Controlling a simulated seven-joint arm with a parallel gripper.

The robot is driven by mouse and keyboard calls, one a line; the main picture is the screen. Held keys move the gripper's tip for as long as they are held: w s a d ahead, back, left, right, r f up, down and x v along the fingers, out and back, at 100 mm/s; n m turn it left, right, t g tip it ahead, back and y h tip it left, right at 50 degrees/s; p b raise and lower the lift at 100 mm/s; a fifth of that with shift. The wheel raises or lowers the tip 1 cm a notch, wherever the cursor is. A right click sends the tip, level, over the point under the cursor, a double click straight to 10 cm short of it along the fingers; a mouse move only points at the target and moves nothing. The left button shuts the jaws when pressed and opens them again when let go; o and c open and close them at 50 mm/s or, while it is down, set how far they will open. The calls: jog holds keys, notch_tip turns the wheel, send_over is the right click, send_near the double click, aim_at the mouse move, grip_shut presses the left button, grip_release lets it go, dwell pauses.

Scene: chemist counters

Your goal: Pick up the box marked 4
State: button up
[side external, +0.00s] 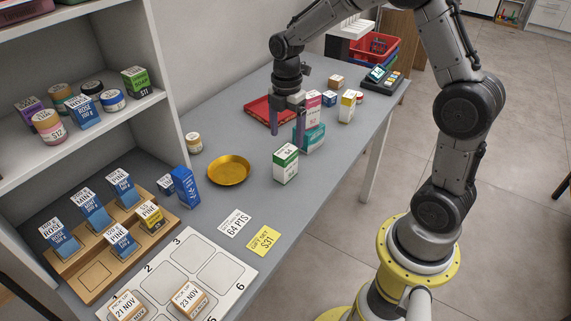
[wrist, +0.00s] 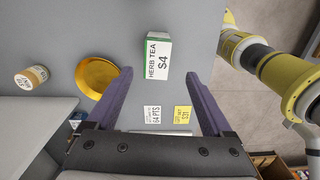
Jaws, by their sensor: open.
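The box marked 4 is a white and green herb tea box (side external: 285,165) with "$4" on its label. It stands upright on the grey counter, to the right of the gold dish. In the wrist view this box (wrist: 157,60) appears between and just past my fingertips. My gripper (side external: 286,140) is open and empty, with its fingers pointing down above the counter. In the side view it appears behind the box and apart from it. In the wrist view my gripper (wrist: 159,72) has both fingers spread wide.
A gold dish (side external: 229,171) and a small jar (side external: 194,143) are left of the box. A teal box (side external: 310,138), a pink and white box (side external: 314,105) and a red tray (side external: 257,109) stand behind it. Cards marked 64 PTS (side external: 234,223) and S31 (side external: 264,240) lie in front.

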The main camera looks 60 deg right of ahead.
aim_at(287, 152)
notch_tip(287, 152, down, 4)
jog(key=shift+f, duration=0.15)
jog(key=shift+w+d+f, duration=0.1)
jog(key=shift+w+f, duration=0.05)
jog(key=shift+f, duration=1.35)
jog(key=shift+w+d+f, duration=0.1)
jog(key=shift+f, duration=1.35)
grip_shut()
